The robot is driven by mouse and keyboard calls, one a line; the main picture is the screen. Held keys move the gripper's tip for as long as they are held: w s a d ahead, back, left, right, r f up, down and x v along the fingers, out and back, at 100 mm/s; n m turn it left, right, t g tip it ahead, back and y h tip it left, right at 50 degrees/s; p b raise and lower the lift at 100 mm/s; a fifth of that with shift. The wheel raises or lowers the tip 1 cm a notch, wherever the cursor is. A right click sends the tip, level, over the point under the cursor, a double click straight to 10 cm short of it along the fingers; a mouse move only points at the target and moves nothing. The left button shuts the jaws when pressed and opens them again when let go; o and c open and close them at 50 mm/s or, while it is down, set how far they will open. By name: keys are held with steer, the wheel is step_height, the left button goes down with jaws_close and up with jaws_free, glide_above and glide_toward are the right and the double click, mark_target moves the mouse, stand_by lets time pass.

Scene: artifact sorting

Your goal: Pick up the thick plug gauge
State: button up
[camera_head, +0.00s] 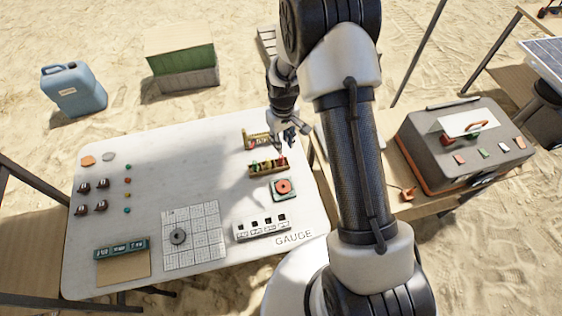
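A small wooden rack (268,172) stands on the right part of the white table and holds several small upright pieces with coloured tops, red and yellow among them. A second wooden rack (255,140) stands just behind it, partly hidden by my gripper. These pieces may be plug gauges, but they are too small to tell which is the thick one. My gripper (283,140) points down over the right side of the table, close to the two racks. Its dark fingers blend with the things behind them, so I cannot tell whether it is open or holds anything.
In front of the racks are a green block with a red disc (283,187) and a white slotted block (262,228) beside the word GAUGE. A grey case (465,150) stands on the right table. The table's middle is clear.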

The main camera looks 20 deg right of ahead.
glide_above(281, 156)
steer(key=s, duration=0.1)
step_height(281, 156, down, 5)
steer(key=shift+s+d+f+b, duration=0.1)
steer(key=shift+b, duration=0.35)
steer(key=shift+w+f+b, duration=0.2)
steer(key=shift+f+b, duration=0.1)
steer(key=shift+f, duration=0.7)
steer(key=shift+w+f+b, duration=0.15)
steer(key=shift+f+b, duration=0.2)
steer(key=shift+f, duration=0.65)
steer(key=shift+w+f+b, duration=0.2)
steer(key=shift+f+b, duration=0.1)
steer(key=shift+f, duration=0.7)
steer(key=shift+r, duration=0.1)
steer(key=shift+c, duration=0.5)
jaws_close()
